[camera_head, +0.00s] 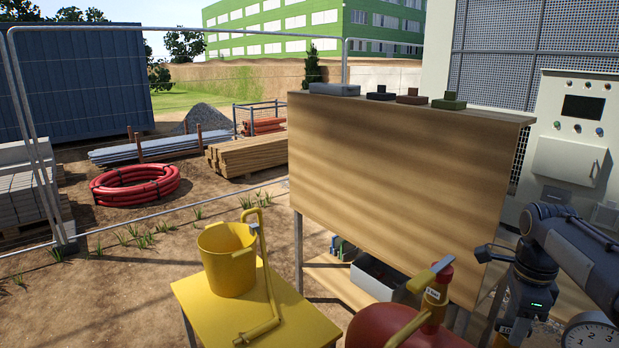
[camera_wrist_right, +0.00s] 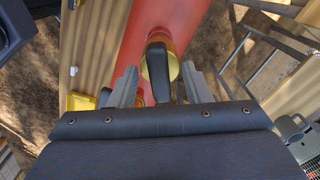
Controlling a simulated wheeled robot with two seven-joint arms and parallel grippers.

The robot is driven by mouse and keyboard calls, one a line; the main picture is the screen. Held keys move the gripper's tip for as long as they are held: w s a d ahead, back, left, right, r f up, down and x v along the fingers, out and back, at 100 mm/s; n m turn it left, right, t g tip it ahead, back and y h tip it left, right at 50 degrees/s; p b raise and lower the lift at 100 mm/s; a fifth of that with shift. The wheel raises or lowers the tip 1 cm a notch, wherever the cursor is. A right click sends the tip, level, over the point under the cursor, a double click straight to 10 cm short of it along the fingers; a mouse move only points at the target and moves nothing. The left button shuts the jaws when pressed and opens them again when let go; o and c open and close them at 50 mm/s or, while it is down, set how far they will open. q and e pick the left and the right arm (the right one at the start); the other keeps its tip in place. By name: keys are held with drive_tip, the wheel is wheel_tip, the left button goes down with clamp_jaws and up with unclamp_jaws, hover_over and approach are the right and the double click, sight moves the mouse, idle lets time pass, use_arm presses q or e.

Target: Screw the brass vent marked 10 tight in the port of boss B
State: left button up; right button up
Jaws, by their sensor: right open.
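A red vessel (camera_head: 385,325) stands at the bottom of the head view. On it is a brass fitting (camera_head: 434,297) with a small tag, a red top and a yellow-grey lever; I cannot read its mark. In the right wrist view, my right gripper (camera_wrist_right: 160,88) is open, its fingers on either side of a dark handle (camera_wrist_right: 157,70) over a round brass part (camera_wrist_right: 172,66), against the red vessel (camera_wrist_right: 150,20). I cannot tell whether the fingers touch it. Boss letters are not readable. My left gripper is not in view.
A yellow stand (camera_head: 290,320) holds a yellow bucket (camera_head: 228,258) and a bent yellow bar (camera_head: 265,270). A tall wooden panel (camera_head: 395,180) with several small blocks on top stands behind the vessel. A round gauge (camera_head: 590,335) is at lower right. Bare ground lies at left.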

drive_tip(key=o, duration=0.4)
wheel_tip(320, 180, up, 12)
idle(0.7)
drive_tip(key=shift+f, duration=0.1)
